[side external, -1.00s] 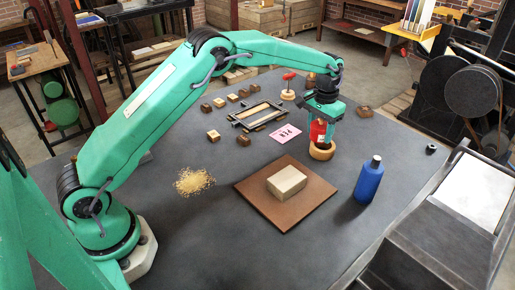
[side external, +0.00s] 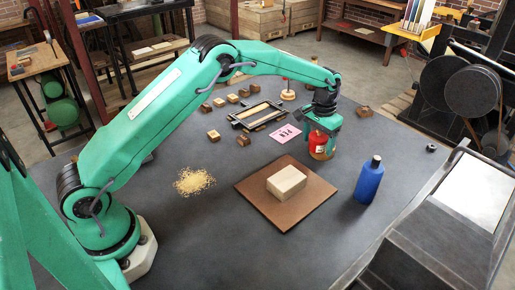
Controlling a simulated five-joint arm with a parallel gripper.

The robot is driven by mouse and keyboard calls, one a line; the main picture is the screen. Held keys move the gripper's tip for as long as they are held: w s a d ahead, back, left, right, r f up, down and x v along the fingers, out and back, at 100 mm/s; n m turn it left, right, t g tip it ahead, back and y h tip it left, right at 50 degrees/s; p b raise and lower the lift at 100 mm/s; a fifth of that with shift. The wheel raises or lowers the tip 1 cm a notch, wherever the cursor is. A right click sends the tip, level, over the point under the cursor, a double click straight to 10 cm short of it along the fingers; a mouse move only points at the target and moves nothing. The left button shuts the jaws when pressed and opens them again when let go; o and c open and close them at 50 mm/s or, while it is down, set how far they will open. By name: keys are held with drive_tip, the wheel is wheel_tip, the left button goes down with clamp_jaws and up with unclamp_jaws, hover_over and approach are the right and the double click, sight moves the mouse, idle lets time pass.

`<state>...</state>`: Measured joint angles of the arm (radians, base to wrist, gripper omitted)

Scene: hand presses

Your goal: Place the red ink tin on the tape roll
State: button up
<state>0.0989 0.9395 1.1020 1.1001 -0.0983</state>
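The red ink tin (side external: 317,141), with a pale label patch, is upright at the tape roll (side external: 321,155). The tan tape roll lies on the dark table just behind the brown board, and mostly its lower front edge shows. My gripper (side external: 322,138) points straight down over the roll, with its green fingers around the tin's sides. It looks shut on the tin. The gripper hides the tin's top, and I cannot tell whether the tin's base touches the roll or sits inside its ring.
A brown board (side external: 262,205) with a pale block (side external: 286,184) lies in front. A blue bottle (side external: 369,180) stands to the right. A pink card (side external: 286,133), a dark frame (side external: 257,114) and several small blocks lie to the left and behind. The front left table is mostly clear, beside a grain pile (side external: 194,181).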

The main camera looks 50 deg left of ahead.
drive_tip(key=shift+r, duration=0.15)
wheel_tip(320, 180, up, 12)
idle(0.8)
idle(0.5)
drive_tip(key=shift+s+a+r, duration=0.1)
drive_tip(key=shift+s+r, duration=0.15)
drive_tip(key=shift+r, duration=0.2)
drive_tip(key=s+a+r+t, duration=0.35)
drive_tip(key=s+r, duration=0.95)
drive_tip(key=s, duration=0.5)
drive_tip(key=s+a+f+t, duration=0.1)
drive_tip(key=s+f, duration=0.1)
drive_tip(key=s, duration=0.7)
drive_tip(key=s+a+f+t, duration=0.1)
drive_tip(key=s+f, duration=0.2)
drive_tip(key=s, duration=0.7)
drive_tip(key=shift+s+a, duration=0.15)
drive_tip(key=shift+s, duration=0.15)
